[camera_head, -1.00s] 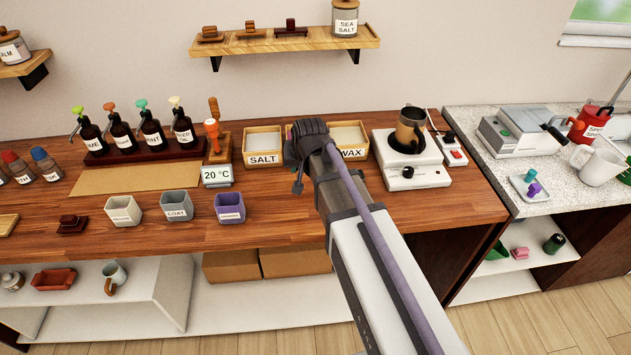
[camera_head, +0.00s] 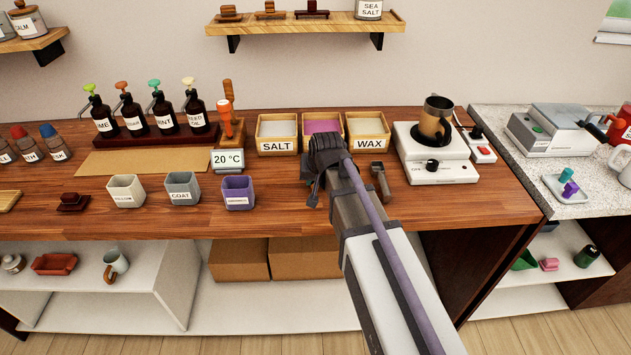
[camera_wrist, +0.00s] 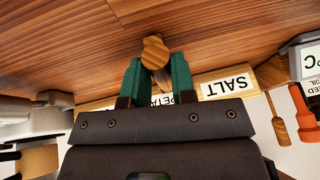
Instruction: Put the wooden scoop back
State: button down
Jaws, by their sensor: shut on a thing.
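The wooden scoop (camera_wrist: 155,50) shows in the wrist view between the two green fingers of my gripper (camera_wrist: 155,75). My gripper is shut on it, and its rounded wooden end sticks out past the fingertips against the wooden counter. I cannot tell the gap between scoop and counter. In the head view my gripper (camera_head: 318,190) is over the counter in front of the middle box, and the scoop is hidden behind it. The salt box (camera_head: 277,146), the middle box with pink contents (camera_head: 322,114) and the wax box (camera_head: 369,143) stand in a row behind.
A small dark tool (camera_head: 379,180) lies right of my gripper. A hot plate (camera_head: 436,165) with a brown cup (camera_head: 435,120) stands further right. The purple cup (camera_head: 238,192) and a temperature display (camera_head: 227,160) stand left. Bare counter lies around the gripper's left side (camera_head: 285,190).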

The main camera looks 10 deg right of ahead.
jog(key=shift+f, duration=0.25)
jog(key=c, duration=0.9)
grip_release()
jog(key=shift+r, duration=0.1)
jog(key=shift+c, duration=0.2)
jog(key=shift+r, duration=0.35)
jog(key=a+p+v, duration=0.1)
jog(key=p+v, duration=1.1)
jog(key=s+d+f+n+g, duration=0.1)
jog(key=s+g, duration=0.4)
jog(key=s, duration=0.8)
jog(key=shift+s+f+n+h+b, duration=0.35)
jog(key=shift+f+n+b, duration=0.15)
jog(key=shift+n, duration=0.2)
jog(key=shift+d, duration=0.1)
